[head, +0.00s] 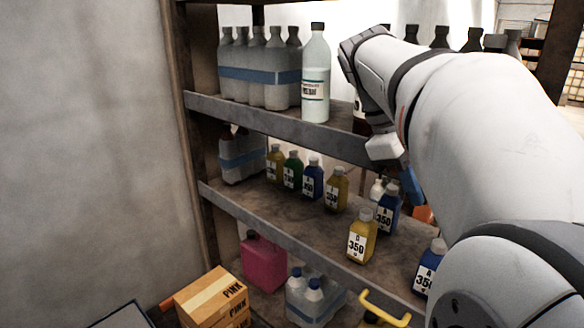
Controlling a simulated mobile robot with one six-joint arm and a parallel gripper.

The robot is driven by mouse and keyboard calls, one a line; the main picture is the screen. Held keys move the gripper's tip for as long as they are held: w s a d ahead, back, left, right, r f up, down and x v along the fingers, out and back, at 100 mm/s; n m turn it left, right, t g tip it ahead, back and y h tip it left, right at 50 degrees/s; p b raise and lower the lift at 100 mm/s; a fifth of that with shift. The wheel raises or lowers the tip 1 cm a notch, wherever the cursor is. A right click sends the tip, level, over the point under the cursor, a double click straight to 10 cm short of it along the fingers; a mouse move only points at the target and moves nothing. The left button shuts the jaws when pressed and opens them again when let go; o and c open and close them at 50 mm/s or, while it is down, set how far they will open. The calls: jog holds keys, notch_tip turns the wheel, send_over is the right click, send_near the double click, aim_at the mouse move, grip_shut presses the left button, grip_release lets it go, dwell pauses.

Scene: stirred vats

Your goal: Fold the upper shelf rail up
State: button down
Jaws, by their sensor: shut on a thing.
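The upper shelf rail (270,121) is a grey metal strip along the front edge of the upper shelf. It slopes from the left post down to the right in the head view and passes behind my arm. My gripper (386,152) is at the right part of this rail, shut on it. The fingertips and the exact grip are mostly hidden by the wrist and the white arm link. The rail's right end is hidden by my arm.
On the upper shelf stand a white bottle (316,75) and wrapped grey bottles (260,72). Below, a lower rail (270,234) fronts a shelf with yellow, green and blue bottles (312,180). Cardboard boxes (212,295) and a yellow handle (385,308) are low in front.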

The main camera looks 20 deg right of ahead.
jog(key=shift+r, duration=0.1)
dwell(0.5)
jog(key=c, duration=1.7)
grip_release()
jog(key=v, duration=0.7)
jog(key=shift+w+r+b, duration=0.25)
jog(key=shift+r+b, duration=0.05)
